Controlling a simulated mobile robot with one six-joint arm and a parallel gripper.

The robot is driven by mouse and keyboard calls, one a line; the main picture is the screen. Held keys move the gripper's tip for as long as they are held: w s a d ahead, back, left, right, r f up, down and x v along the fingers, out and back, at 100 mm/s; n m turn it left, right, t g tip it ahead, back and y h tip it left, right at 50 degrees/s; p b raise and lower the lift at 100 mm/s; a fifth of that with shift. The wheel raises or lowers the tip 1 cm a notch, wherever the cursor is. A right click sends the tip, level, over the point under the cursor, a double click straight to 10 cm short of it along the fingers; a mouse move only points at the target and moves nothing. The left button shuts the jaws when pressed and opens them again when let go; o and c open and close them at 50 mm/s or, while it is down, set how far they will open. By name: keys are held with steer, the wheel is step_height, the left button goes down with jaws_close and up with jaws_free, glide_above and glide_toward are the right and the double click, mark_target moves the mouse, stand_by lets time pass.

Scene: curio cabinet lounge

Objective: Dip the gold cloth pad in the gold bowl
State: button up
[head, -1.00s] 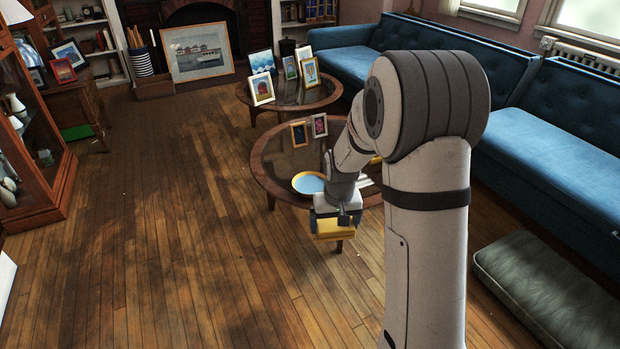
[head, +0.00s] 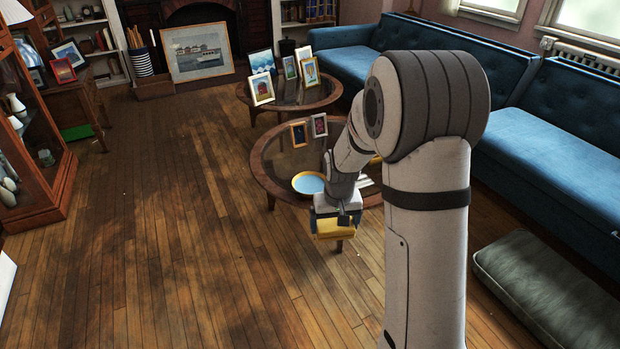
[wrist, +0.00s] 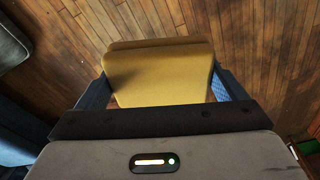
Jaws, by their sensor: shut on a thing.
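My gripper (head: 336,222) is shut on the gold cloth pad (head: 332,230), which is yellow-gold and block-like. In the wrist view the pad (wrist: 158,72) sits between the two fingers, with wooden floor behind it. The gold bowl (head: 296,188) is on the near round table; its gold rim and pale blue inside show. My arm hides part of the bowl's right side in the head view. The pad is apart from the bowl, in front of it and a little to the right in the head view.
The near round table (head: 262,170) has a wooden rim and glass top, with small picture frames (head: 299,133) at its back. A second round table (head: 245,97) with frames stands behind. A blue sofa (head: 555,150) and a grey-green cushion (head: 550,290) are at right. Floor at left is clear.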

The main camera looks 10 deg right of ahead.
mark_target(335, 222)
steer(key=shift+r, duration=0.1)
steer(key=shift+r+p, duration=2.5)
steer(key=shift+r, duration=0.8)
step_height(335, 222, up, 5)
steer(key=p, duration=0.3)
steer(key=shift+p, duration=0.35)
steer(key=s+p, duration=0.2)
steer(key=p, duration=1)
steer(key=shift+s+r, duration=0.1)
steer(key=shift+s, duration=0.05)
